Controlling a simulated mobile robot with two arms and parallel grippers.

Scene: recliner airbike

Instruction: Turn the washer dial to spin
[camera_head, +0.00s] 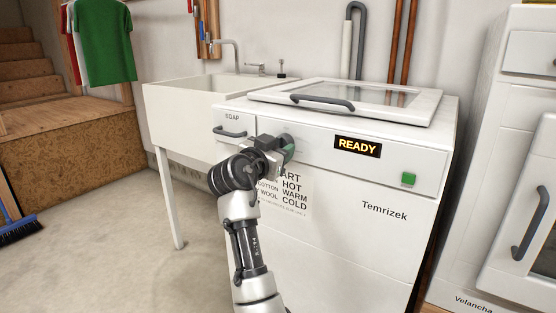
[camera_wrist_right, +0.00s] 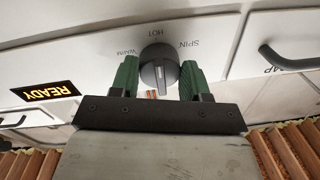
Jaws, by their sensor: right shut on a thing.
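The washer (camera_head: 345,215) is white, with a dark grey round dial (camera_wrist_right: 159,68) on its front panel. In the right wrist view, which is upside down, WARM, HOT and SPIN are printed around the dial, and a pale mark shows on its raised grip. I cannot tell surely which word the mark points at. My right gripper (camera_head: 284,149) is at the dial, its green fingers on either side, shut on it; it also shows in the right wrist view (camera_wrist_right: 157,78). In the head view the gripper largely hides the dial. My left gripper is not in view.
The READY display (camera_head: 357,146) and a green button (camera_head: 408,179) are right of the dial. The SOAP drawer (camera_head: 231,131) is left of it. A white sink (camera_head: 180,115) stands at the left, and another white appliance (camera_head: 475,170) at the right.

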